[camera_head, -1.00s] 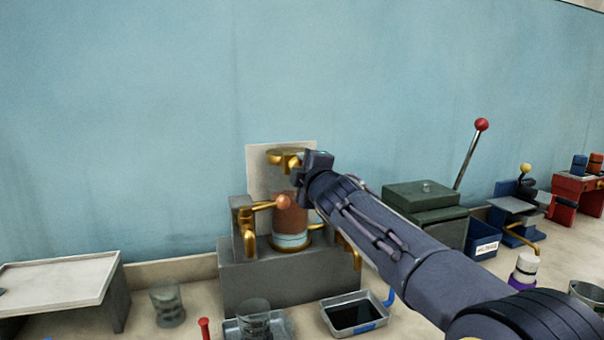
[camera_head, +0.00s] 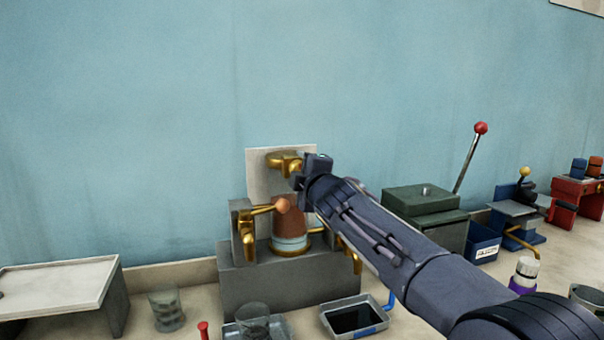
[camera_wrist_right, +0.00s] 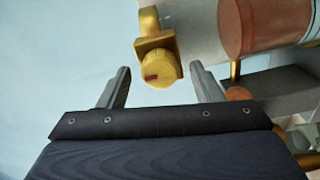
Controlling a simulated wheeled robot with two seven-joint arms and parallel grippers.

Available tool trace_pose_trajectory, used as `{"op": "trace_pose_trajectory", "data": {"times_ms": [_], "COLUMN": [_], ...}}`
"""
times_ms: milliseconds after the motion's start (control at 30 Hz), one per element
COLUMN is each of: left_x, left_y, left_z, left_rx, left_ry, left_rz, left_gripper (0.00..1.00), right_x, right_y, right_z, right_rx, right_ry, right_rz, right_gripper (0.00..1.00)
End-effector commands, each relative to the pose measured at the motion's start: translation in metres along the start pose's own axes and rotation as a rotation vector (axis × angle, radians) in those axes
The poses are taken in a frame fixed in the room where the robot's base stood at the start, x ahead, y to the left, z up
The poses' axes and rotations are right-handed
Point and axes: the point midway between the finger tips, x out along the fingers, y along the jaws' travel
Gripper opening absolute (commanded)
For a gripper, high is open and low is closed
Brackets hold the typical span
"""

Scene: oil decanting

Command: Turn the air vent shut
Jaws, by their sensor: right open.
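The brass air vent (camera_head: 284,163) sits at the top of the decanting apparatus, in front of a pale backing plate (camera_head: 256,178). In the right wrist view the vent's round knob (camera_wrist_right: 157,69) has a red mark and lies just beyond and between the fingertips. My right gripper (camera_head: 300,172) is at the vent's right side. In the right wrist view the right gripper (camera_wrist_right: 160,78) is open, with a finger on each side of the knob and no visible contact. My left gripper is not in view.
Below the vent stands a reddish-brown cylinder (camera_head: 287,222) with brass fittings on a grey block (camera_head: 285,288). A lever with an orange ball (camera_head: 282,205) lies close under my gripper. A tray of dark liquid (camera_head: 355,319) and glass beakers (camera_head: 167,311) stand in front.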

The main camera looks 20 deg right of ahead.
Motion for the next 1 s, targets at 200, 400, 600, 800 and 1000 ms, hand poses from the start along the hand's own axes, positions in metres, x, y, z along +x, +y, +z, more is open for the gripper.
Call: {"op": "trace_pose_trajectory", "data": {"times_ms": [200,400,600,800,1000], "left_x": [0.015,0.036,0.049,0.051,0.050], "left_y": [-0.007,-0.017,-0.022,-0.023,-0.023], "left_z": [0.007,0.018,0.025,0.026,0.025], "left_rx": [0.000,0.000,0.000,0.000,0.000], "left_ry": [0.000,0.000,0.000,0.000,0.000], "left_rz": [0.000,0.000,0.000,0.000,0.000], "left_gripper": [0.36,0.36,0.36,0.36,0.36], "right_x": [-0.018,-0.050,-0.072,-0.078,-0.078], "right_y": [-0.004,-0.005,-0.003,0.000,0.000], "right_z": [0.000,-0.001,-0.001,0.000,0.000], "right_rx": [0.001,0.004,0.002,0.000,0.000], "right_ry": [0.003,0.006,0.004,0.000,0.000], "right_rz": [0.003,0.003,0.002,0.000,0.000], "right_gripper": [0.59,0.59,0.59,0.59,0.59]}}
